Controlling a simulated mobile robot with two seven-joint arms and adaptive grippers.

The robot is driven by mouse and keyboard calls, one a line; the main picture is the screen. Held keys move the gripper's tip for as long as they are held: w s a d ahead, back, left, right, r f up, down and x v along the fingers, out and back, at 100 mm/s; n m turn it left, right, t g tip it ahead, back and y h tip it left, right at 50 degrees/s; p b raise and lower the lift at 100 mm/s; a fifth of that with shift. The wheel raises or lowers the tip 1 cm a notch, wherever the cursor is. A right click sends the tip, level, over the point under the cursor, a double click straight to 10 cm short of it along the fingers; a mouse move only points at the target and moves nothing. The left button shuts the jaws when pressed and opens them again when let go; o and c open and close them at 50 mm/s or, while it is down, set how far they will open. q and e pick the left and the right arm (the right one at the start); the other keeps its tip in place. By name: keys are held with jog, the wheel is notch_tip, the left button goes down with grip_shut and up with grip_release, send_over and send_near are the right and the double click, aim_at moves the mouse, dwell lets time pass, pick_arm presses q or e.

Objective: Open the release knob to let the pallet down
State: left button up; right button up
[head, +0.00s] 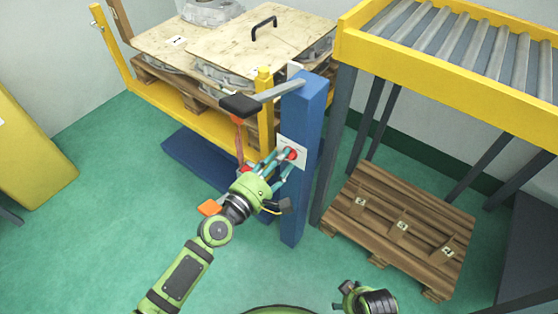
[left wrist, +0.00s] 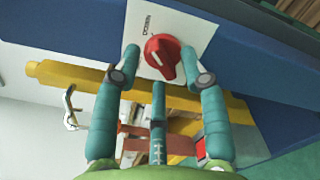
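The red release knob (head: 291,153) sits on a white plate (head: 293,141) on the blue post (head: 307,115). In the left wrist view the knob (left wrist: 162,56) has a white mark and lies between my spread fingertips. My left gripper (head: 283,161) is open at the knob; the wrist view shows its teal fingers (left wrist: 160,66) either side of it, with a third finger below. Contact with the knob cannot be told. The loaded wooden pallet (head: 165,84) stands raised in the yellow frame (head: 205,124), bearing boards and castings. My right gripper's fingers do not show.
A black-ended lever (head: 240,104) juts from the post above my left gripper. A roller conveyor (head: 440,68) stands at the right, with an empty wooden pallet (head: 390,228) on the floor below. A yellow cabinet (head: 28,150) stands at the left. Green floor is clear at lower left.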

pick_arm(q)
jog(key=v, duration=1.2)
dwell(0.6)
